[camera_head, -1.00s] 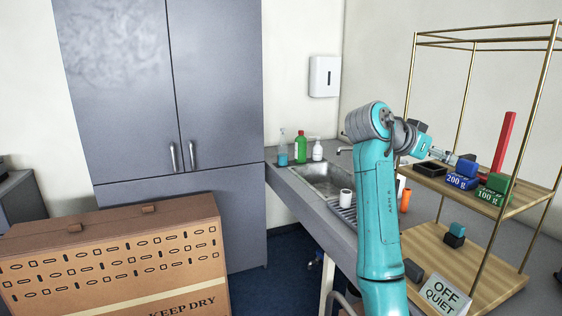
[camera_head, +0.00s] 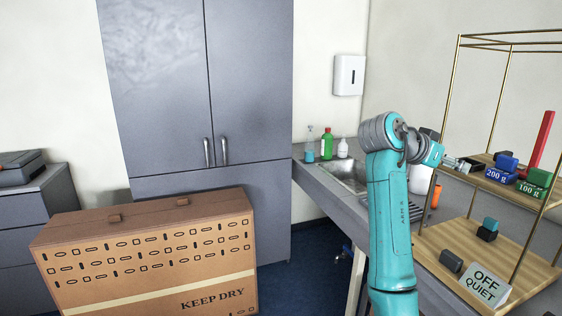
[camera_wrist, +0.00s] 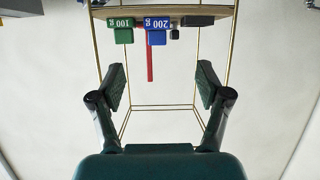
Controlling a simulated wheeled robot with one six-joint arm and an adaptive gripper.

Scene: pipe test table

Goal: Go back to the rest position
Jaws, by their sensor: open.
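My gripper (camera_wrist: 160,92) is open and empty in the wrist view, its two dark fingers spread wide. In the head view my gripper (camera_head: 466,164) is at the end of my turquoise arm, at the left side of the rack's upper shelf. The wrist view is upside down. Between and beyond the fingers it shows the blue 200 g block (camera_wrist: 157,37), the green 100 g block (camera_wrist: 123,35) and a red bar (camera_wrist: 149,66). In the head view these are the blue block (camera_head: 501,176), the green block (camera_head: 535,184) and the red bar (camera_head: 541,140).
The brass rack has a wooden upper shelf (camera_head: 500,191) and a lower shelf (camera_head: 455,240) with small dark and teal blocks (camera_head: 488,229) and an OFF QUIET sign (camera_head: 484,287). A sink (camera_head: 345,175) lies behind my arm. A cardboard box (camera_head: 150,262) stands at left before a grey cabinet (camera_head: 190,90).

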